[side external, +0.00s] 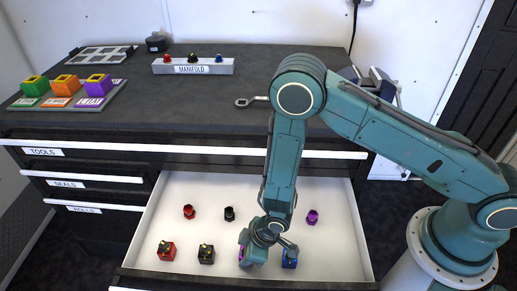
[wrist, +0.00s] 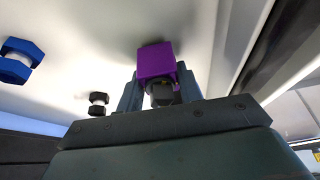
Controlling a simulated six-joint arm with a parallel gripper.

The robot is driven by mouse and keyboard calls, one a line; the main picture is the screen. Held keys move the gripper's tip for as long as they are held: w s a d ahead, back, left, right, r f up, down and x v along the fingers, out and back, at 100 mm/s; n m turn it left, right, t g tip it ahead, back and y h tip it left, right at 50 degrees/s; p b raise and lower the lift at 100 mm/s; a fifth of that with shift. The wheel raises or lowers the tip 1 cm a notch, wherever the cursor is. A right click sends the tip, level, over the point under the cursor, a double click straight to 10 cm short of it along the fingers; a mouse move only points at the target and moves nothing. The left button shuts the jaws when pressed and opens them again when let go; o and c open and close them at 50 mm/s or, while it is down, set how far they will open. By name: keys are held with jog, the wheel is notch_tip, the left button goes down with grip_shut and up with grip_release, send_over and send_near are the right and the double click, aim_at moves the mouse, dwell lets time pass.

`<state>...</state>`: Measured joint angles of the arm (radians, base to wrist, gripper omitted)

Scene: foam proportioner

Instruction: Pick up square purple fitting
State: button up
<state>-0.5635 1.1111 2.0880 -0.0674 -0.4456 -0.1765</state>
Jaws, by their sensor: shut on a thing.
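The square purple fitting (wrist: 157,62) is between my gripper's (wrist: 158,88) two fingers in the wrist view, with a dark stem on its near side. My gripper (side external: 258,246) is shut on it, low inside the open white drawer. In the side view only a small purple edge (side external: 242,254) of the fitting shows; my gripper hides the rest. I cannot tell whether it touches the drawer floor.
A square blue fitting (side external: 289,261) stands close on the right, a square black one (side external: 206,255) and a square red one (side external: 166,251) on the left. A manifold (side external: 193,67) sits on the worktop.

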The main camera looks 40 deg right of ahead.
notch_tip(320, 180, up, 19)
jog(key=shift+r, duration=0.2)
dwell(0.7)
dwell(0.5)
jog(key=w+d+r, duration=0.7)
jog(key=d, duration=0.4)
jog(key=w+d+r, duration=0.6)
jog(key=w+d, duration=0.1)
jog(key=d, duration=0.3)
jog(key=s+d+r, duration=0.3)
jog(key=d+r, duration=0.1)
jog(key=d, duration=0.5)
jog(key=s+d+r, duration=0.3)
jog(key=d+r, duration=0.1)
jog(key=d, duration=0.6)
jog(key=s+d+r, duration=0.3)
jog(key=d+r, duration=0.1)
jog(key=d, duration=0.6)
jog(key=shift+s+d+r+n, duration=0.25)
jog(key=shift+s+r+n, duration=0.05)
jog(key=shift+s+n, duration=0.1)
